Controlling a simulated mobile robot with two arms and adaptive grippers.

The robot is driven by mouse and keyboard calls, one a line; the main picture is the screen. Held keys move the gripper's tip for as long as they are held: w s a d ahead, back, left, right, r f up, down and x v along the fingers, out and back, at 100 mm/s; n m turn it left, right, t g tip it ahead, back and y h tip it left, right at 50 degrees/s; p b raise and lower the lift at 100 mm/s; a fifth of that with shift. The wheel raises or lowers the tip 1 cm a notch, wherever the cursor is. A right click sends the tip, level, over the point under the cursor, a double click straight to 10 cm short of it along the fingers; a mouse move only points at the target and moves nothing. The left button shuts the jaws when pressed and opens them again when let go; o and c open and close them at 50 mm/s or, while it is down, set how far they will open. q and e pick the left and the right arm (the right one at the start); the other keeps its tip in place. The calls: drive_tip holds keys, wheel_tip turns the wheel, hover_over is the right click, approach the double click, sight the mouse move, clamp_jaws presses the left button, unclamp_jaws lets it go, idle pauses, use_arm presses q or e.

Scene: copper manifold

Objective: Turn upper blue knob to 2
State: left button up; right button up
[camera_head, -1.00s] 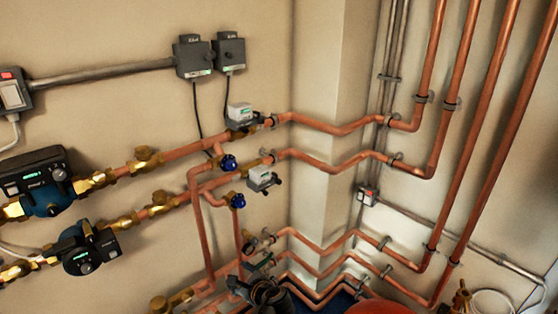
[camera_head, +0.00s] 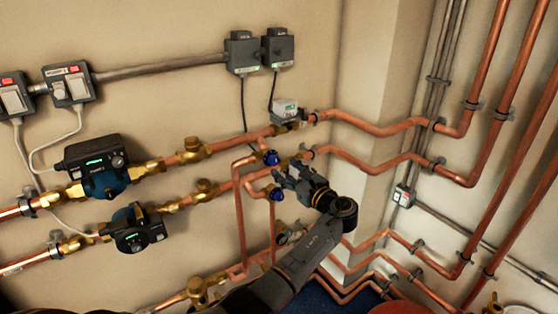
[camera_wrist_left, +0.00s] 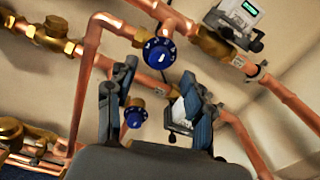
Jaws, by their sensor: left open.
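The upper blue knob (camera_head: 271,157) sits on the upper copper pipe branch in the head view. In the left wrist view the upper blue knob (camera_wrist_left: 158,53) shows its dial marks, ahead of and above the fingers; I cannot read its setting. The lower blue knob (camera_head: 276,193) is just below it, and in the wrist view (camera_wrist_left: 136,115) it appears between the fingers, near the left one. My left gripper (camera_head: 287,178) is open, close to both knobs; in the wrist view its two fingers (camera_wrist_left: 160,97) stand apart with nothing gripped. My right gripper is not in view.
A grey actuator box (camera_head: 284,108) is on the upper pipe. Another actuator (camera_wrist_left: 181,113) shows behind the right finger. Two pumps (camera_head: 97,167) (camera_head: 133,229) are on the left. Copper pipes (camera_head: 385,124) run right around the wall corner.

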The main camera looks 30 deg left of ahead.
sight(276, 162)
use_arm(q)
drive_tip(key=shift+p+x, duration=0.3)
drive_tip(key=shift+x, duration=2.05)
clamp_jaws()
